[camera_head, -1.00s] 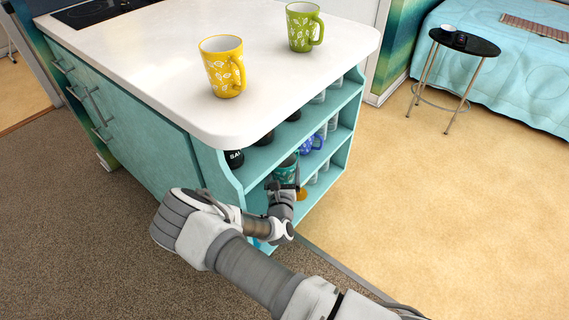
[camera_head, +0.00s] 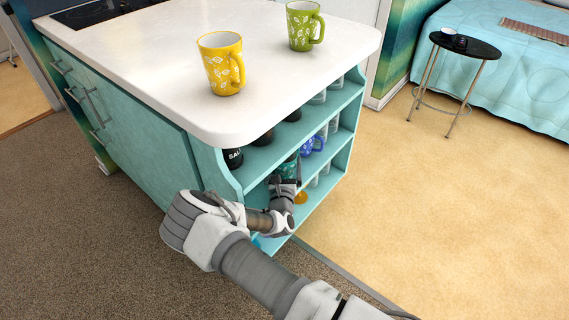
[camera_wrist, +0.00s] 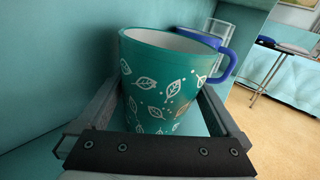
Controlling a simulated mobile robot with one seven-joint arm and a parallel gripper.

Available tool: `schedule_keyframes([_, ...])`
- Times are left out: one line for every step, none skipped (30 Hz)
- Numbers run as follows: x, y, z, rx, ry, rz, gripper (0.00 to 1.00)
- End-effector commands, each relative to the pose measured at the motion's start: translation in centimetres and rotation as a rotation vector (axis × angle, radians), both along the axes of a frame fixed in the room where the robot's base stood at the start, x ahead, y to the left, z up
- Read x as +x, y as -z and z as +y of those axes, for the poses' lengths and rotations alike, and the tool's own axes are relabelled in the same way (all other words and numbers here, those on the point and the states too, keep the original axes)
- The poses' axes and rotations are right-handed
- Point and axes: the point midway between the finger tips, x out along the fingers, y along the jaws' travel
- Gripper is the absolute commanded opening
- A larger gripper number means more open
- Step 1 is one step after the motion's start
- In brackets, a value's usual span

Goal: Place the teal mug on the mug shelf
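The teal mug (camera_wrist: 160,85) with pale leaf prints fills the middle of the wrist view, upright, between the two fingers of my gripper (camera_wrist: 160,100). The fingers lie along both sides of it and look closed on it. In the head view the mug (camera_head: 289,168) is inside the middle level of the teal open shelf unit (camera_head: 328,158), with my gripper (camera_head: 284,184) in front, partly hiding it. I cannot tell whether its base touches the shelf board.
A blue mug (camera_head: 312,144) stands just behind, its handle (camera_wrist: 228,66) close to the teal mug's right side. A side panel is close on the left. A shelf board with dark jars is above. Yellow (camera_head: 222,64) and green (camera_head: 304,26) mugs stand on the countertop.

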Motion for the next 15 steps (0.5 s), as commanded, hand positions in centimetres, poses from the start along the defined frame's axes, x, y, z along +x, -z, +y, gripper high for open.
schedule_keyframes([0.0,0.0,0.0,0.0,0.0,0.0,1.0])
schedule_keyframes([0.0,-0.1,0.0,0.0,0.0,0.0,1.0])
schedule_keyframes([0.0,-0.2,0.0,0.0,0.0,0.0,1.0])
schedule_keyframes([0.0,-0.4,0.0,0.0,0.0,-0.001,1.0])
schedule_keyframes([-0.3,-0.4,0.0,0.0,0.0,0.001,1.0])
schedule_keyframes([-0.8,-0.4,0.0,0.0,0.0,0.002,1.0])
schedule_keyframes([-1.2,-0.5,0.1,0.0,-0.001,0.001,1.0])
schedule_keyframes([-1.7,-0.5,0.1,0.0,-0.001,0.002,1.0])
schedule_keyframes([-2.5,-0.5,0.1,-0.001,0.0,0.003,1.0])
schedule_keyframes([-3.1,-0.6,0.1,-0.002,-0.001,0.002,1.0])
schedule_keyframes([-3.7,-0.6,0.1,-0.002,-0.001,0.003,1.0])
schedule_keyframes([-4.7,-0.6,0.2,-0.001,-0.001,0.003,1.0])
schedule_keyframes([-5.3,-0.6,0.2,-0.002,-0.001,0.003,1.0])
schedule_keyframes([-6.0,-0.6,0.2,-0.002,-0.001,0.003,1.0])
schedule_keyframes([-6.9,-0.6,0.2,-0.002,-0.001,0.003,1.0])
